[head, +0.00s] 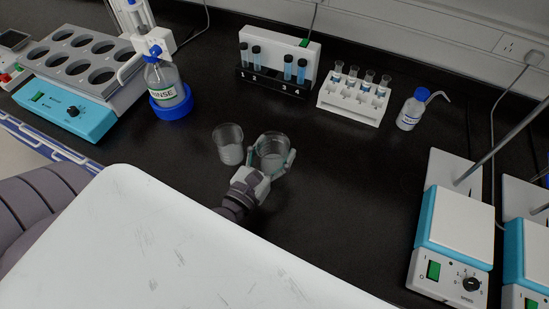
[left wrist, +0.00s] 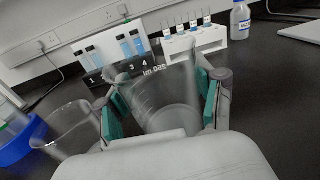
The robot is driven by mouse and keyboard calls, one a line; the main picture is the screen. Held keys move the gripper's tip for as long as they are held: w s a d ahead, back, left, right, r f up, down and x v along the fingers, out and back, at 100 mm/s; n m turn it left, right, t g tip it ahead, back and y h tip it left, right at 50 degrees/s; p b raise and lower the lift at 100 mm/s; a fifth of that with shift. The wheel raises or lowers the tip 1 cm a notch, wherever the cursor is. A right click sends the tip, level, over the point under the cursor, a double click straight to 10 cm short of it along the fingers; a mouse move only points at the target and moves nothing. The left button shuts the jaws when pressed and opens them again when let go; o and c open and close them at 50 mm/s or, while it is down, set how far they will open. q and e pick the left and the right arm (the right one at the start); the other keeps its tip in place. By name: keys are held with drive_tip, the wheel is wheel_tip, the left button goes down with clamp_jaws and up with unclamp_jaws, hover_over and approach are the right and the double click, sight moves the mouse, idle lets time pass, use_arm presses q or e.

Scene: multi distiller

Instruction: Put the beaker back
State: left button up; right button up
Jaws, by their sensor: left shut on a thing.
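A clear glass beaker (head: 272,148) is between the fingers of my left gripper (head: 273,158), low over or on the black bench; I cannot tell if its base touches. In the left wrist view the beaker (left wrist: 165,100) stands between the teal finger pads of the gripper (left wrist: 160,112), which is shut on it. A second clear beaker (head: 229,145) stands on the bench just left of the held one; it also shows in the left wrist view (left wrist: 72,128). My right gripper is not in view.
A tube rack (head: 278,62), a white vial rack (head: 353,98) and a wash bottle (head: 412,110) stand behind. Stirrer plates (head: 455,225) are at the right. Bench right of the beaker is clear.

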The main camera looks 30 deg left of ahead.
sight(279, 153)
use_arm(q)
drive_tip(key=shift+w+a+f, duration=0.1)
drive_tip(key=shift+w+a, duration=0.05)
drive_tip(key=shift+w, duration=0.05)
drive_tip(key=shift+f, duration=0.3)
wheel_tip(279, 153, down, 4)
drive_tip(key=b, duration=0.4)
drive_tip(key=shift+r, duration=0.3)
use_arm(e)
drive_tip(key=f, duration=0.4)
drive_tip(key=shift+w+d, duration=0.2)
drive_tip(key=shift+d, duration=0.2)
use_arm(q)
drive_tip(key=o, duration=1.2)
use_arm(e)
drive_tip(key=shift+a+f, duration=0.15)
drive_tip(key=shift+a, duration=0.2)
